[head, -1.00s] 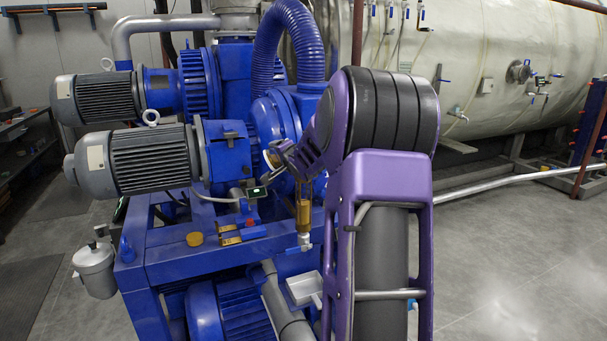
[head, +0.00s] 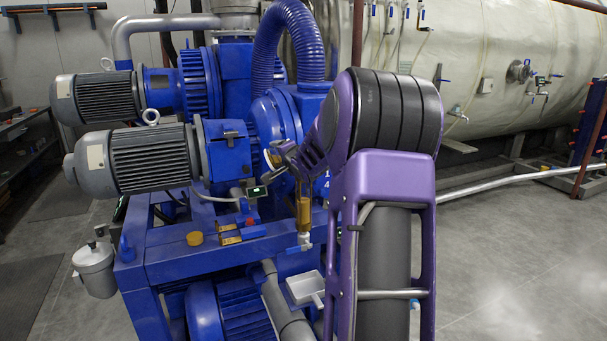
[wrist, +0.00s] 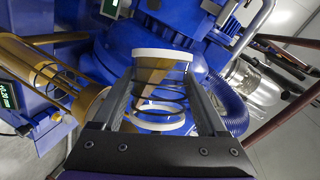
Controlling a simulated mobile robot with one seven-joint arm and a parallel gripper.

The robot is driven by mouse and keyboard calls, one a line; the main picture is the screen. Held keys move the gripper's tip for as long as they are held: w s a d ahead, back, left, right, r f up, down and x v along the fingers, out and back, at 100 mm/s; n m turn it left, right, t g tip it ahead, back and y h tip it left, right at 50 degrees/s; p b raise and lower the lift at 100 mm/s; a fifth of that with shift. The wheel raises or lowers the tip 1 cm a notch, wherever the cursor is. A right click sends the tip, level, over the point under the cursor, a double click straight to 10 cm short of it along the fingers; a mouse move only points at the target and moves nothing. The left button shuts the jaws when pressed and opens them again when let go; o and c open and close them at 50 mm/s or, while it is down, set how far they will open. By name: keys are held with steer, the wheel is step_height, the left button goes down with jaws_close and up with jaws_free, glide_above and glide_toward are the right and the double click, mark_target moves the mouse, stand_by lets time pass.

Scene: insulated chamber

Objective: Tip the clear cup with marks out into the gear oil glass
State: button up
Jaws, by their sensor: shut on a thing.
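My gripper (wrist: 160,92) is shut on the clear cup with marks (wrist: 172,95) in the wrist view. The cup has pale rims and dark rings around its wall. An amber tint shows on its left side; I cannot tell how much it holds. The gear oil glass (wrist: 42,66), a clear tube in a brass frame, is left of the cup and apart from it in that view. In the head view its brass body (head: 303,208) stands just below my gripper, with its upper part hidden. The held cup is small and partly hidden there.
The blue pump frame (head: 160,262) and grey motors (head: 140,160) crowd the left. A small display (head: 256,192) sits close to my gripper. A blue ribbed hose (head: 262,55) arches behind. The floor at right is open.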

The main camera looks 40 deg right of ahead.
steer(key=shift+d+f+m+b, duration=0.1)
steer(key=shift+f+m+b, duration=0.15)
steer(key=shift+m+b, duration=0.15)
stand_by(1.1)
steer(key=shift+s+d+r+m+t+y+p, duration=0.35)
steer(key=shift+m+t+p, duration=0.2)
steer(key=shift+p, duration=0.85)
stand_by(0.8)
